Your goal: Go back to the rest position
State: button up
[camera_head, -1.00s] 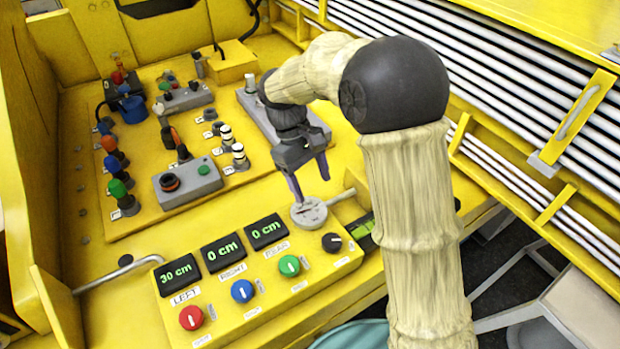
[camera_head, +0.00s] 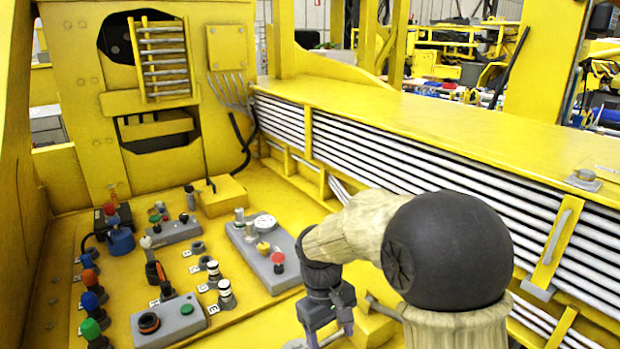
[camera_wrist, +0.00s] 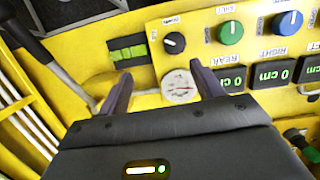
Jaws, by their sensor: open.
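My gripper (camera_head: 328,338) is at the lower middle of the head view, its fingers pointing down and partly cut off by the bottom edge. In the wrist view my gripper (camera_wrist: 160,92) is open, its two dark fingers apart with nothing held between them. A round pale gauge (camera_wrist: 179,87) shows beyond and between the fingers, on the yellow panel. I cannot tell from this view how far the fingertips are from it.
A grey control box (camera_head: 168,322) and several coloured knobs stand on the yellow deck left of my arm. A grey plate (camera_head: 262,250) with a gauge and red knob lies behind the gripper. White pipes (camera_head: 420,190) run along the right. The wrist view shows a dial panel (camera_wrist: 200,50).

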jog(key=s+d+f+m+t+y, duration=0.1)
jog(key=s+d+f+m+t, duration=0.1)
jog(key=s+d+m+t, duration=0.2)
jog(key=s+d+m, duration=0.3)
jog(key=s+d, duration=0.2)
jog(key=d, duration=0.2)
jog(key=shift+f+y, duration=0.25)
jog(key=shift+y, duration=0.05)
dwell(0.9)
